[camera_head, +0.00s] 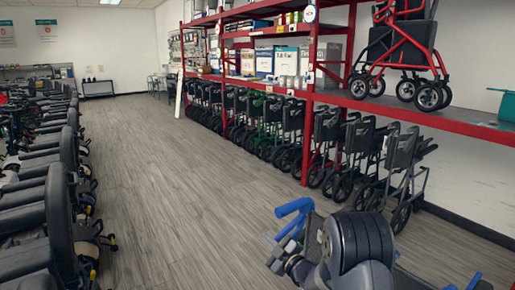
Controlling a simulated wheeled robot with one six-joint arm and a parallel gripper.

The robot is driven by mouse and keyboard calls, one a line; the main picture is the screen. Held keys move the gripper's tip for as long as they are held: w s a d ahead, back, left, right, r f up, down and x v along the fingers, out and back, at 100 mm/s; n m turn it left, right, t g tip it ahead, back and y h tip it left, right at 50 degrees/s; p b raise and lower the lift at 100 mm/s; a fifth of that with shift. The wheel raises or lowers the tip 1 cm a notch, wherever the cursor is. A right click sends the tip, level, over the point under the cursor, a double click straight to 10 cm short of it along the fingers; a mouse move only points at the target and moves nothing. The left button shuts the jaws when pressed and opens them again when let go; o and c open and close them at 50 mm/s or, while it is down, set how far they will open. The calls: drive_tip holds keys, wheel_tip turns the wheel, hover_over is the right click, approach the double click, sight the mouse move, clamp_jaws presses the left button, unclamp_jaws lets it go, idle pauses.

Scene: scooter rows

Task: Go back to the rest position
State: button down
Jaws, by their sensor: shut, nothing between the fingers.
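I cannot make out my gripper in the head view. A dark grey ribbed, rounded form (358,243) with blue bars (294,207) beside it fills the bottom right, close to the camera. I cannot tell whether it is part of me or a thing of the place. The bottom edge of the picture cuts it off.
Dark scooters with black seats (60,222) line the left side. Folded wheelchairs (397,165) stand under a red shelf rack (440,122) on the right. A red wheelchair (405,50) and boxes (284,62) sit on it. The wood floor aisle (165,170) between is clear.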

drive_tip(key=s+r+m+p, duration=0.2)
drive_tip(key=s+r+p, duration=0.2)
drive_tip(key=r+p, duration=0.2)
drive_tip(key=shift+a+r+m, duration=0.2)
drive_tip(key=shift+r+m, duration=0.1)
drive_tip(key=shift+r, duration=0.25)
idle(0.4)
